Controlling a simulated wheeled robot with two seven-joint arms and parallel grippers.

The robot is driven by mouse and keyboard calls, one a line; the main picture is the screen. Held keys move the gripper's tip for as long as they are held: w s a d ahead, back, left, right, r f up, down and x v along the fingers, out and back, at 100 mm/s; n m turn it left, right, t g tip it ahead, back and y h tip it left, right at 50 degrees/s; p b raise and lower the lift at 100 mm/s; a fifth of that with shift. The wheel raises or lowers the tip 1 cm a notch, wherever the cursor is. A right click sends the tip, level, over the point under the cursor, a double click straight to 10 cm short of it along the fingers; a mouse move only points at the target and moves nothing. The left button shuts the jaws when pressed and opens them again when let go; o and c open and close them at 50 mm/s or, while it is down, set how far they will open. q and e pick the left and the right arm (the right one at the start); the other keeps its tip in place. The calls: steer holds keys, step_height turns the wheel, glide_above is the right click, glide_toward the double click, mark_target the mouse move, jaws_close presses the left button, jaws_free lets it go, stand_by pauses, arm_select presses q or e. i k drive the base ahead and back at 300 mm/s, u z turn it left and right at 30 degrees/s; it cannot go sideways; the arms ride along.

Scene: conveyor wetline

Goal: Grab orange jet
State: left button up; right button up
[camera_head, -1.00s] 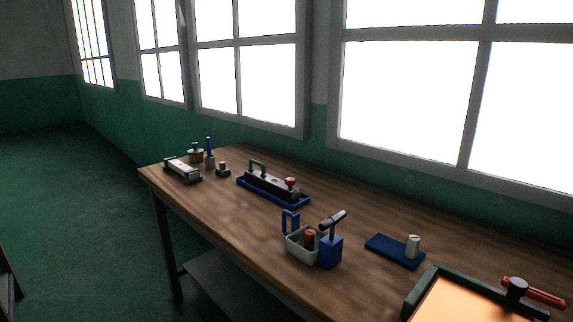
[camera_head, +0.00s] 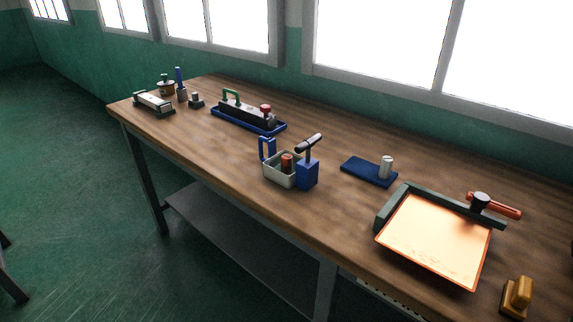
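An orange cylindrical piece (camera_head: 508,209) with a black round fitting lies across the back right corner of a dark-framed tray (camera_head: 384,208) with a glowing orange surface. It is the thing that looks most like the orange jet, but I cannot tell for sure. A smaller orange-red cylinder (camera_head: 286,163) stands in a pale open box (camera_head: 274,178) near the table's middle. Neither of my grippers is in view.
The wooden table (camera_head: 340,215) runs along the windowed wall. A blue block with a dark-headed tool (camera_head: 307,172) adjoins the box. A blue mat (camera_head: 358,168) bears a pale cylinder (camera_head: 387,167). A yellow-brown piece (camera_head: 517,297) stands front right. Green floor lies open left.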

mark_target(286, 159)
steer(key=u, duration=1.55)
steer(key=i, duration=2.4)
steer(key=z, duration=3.45)
